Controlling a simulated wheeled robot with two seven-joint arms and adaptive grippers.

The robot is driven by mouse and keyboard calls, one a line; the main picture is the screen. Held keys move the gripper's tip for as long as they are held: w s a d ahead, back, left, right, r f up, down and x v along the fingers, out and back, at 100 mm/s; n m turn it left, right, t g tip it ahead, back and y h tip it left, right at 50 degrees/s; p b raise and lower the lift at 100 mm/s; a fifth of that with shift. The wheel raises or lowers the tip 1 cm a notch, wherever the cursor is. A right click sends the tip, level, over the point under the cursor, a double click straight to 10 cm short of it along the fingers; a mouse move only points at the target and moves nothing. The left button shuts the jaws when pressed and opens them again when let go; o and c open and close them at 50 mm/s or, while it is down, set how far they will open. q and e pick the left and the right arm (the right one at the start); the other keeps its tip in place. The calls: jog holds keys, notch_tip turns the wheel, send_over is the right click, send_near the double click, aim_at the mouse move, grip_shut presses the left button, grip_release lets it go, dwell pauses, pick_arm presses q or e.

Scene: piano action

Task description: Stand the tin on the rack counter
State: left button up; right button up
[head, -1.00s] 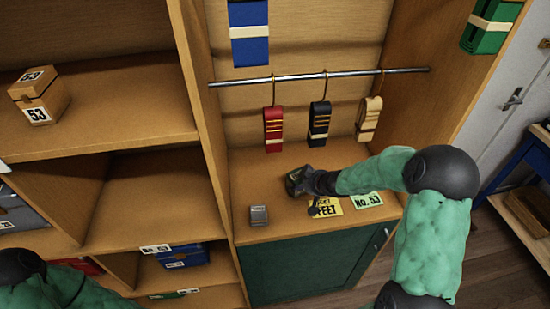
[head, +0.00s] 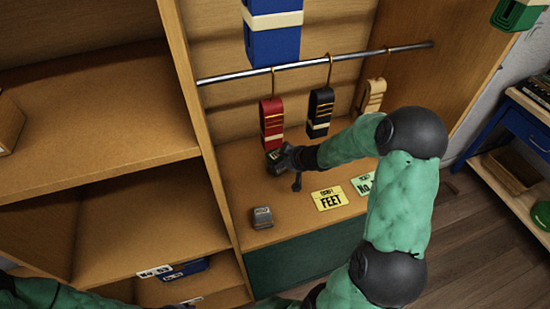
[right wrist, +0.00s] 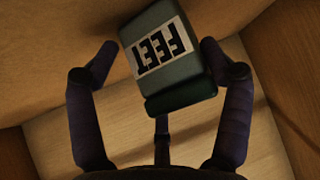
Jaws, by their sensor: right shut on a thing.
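The tin (right wrist: 168,48) is dark green with a pale label reading FEET, and shows between my fingers in the right wrist view. My right gripper (right wrist: 158,52) is shut on it. In the head view my right gripper (head: 278,160) is over the back of the rack counter (head: 235,170), below the hanging red bundle; the tin (head: 272,156) shows there only as a small dark shape at its tips. I cannot tell whether the tin touches the counter. My left gripper is out of view.
A small grey box (head: 262,217) stands on the counter at front left. A yellow FEET card (head: 328,198) and a green card (head: 362,184) lie to the right. Red (head: 272,122), black (head: 320,110) and tan (head: 374,95) bundles hang from the rail (head: 230,75) above.

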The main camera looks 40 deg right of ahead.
jog(key=shift+s+r, duration=0.25)
jog(key=shift+s, duration=0.25)
jog(key=shift+w+d+f, duration=0.1)
jog(key=shift+w+f, duration=0.05)
jog(key=shift+f, duration=0.05)
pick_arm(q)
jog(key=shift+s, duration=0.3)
pick_arm(e)
jog(key=o, duration=1.3)
jog(key=shift+r, duration=0.25)
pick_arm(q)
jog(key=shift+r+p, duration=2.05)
pick_arm(e)
jog(key=v, duration=0.7)
jog(key=shift+s, duration=0.25)
